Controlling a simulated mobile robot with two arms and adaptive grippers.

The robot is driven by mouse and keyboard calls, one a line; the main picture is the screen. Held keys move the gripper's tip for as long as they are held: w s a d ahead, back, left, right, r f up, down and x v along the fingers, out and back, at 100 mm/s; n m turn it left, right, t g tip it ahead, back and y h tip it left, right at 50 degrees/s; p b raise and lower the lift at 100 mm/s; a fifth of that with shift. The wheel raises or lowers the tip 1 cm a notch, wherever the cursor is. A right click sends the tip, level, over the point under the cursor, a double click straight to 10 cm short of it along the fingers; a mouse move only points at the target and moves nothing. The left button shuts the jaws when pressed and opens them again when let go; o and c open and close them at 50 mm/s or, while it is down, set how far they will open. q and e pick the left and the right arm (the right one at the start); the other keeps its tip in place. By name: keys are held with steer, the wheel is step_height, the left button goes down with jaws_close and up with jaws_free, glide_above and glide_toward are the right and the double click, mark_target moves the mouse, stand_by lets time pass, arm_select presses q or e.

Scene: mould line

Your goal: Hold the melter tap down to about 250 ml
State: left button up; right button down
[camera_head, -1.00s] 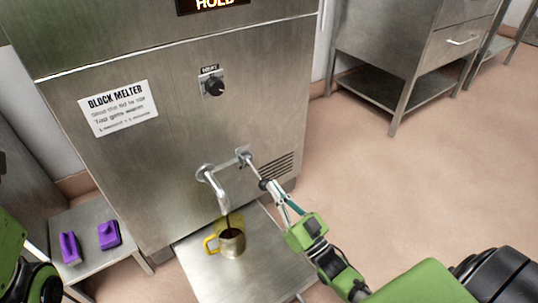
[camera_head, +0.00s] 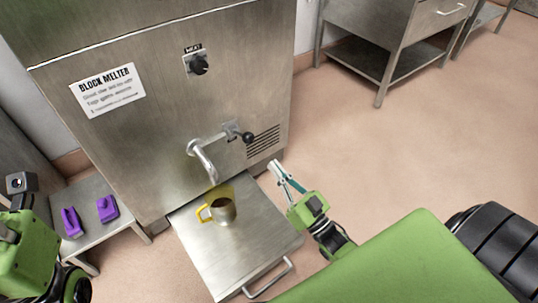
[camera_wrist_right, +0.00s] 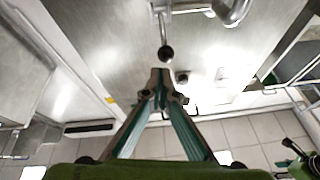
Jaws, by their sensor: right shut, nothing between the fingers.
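The melter tap has a bent metal spout (camera_head: 205,162) and a lever with a black knob (camera_head: 247,138), which sticks out to the right. No stream shows below the spout. In the right wrist view the knob (camera_wrist_right: 166,53) shows just beyond the closed fingertips (camera_wrist_right: 160,82). My left arm shows at the left edge, its fingers out of view.
The jug stands on a metal shelf (camera_head: 240,262) with a front handle. The block melter (camera_head: 150,150) has a heat knob (camera_head: 198,64). Two purple objects (camera_head: 71,222) (camera_head: 107,208) lie on a side table at left. A steel cabinet (camera_head: 385,50) stands back right; floor before it is clear.

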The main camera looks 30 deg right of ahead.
steer(key=p+v, duration=0.1)
steer(key=v, duration=0.5)
steer(key=shift+r, duration=0.1)
steer(key=shift+w, duration=0.1)
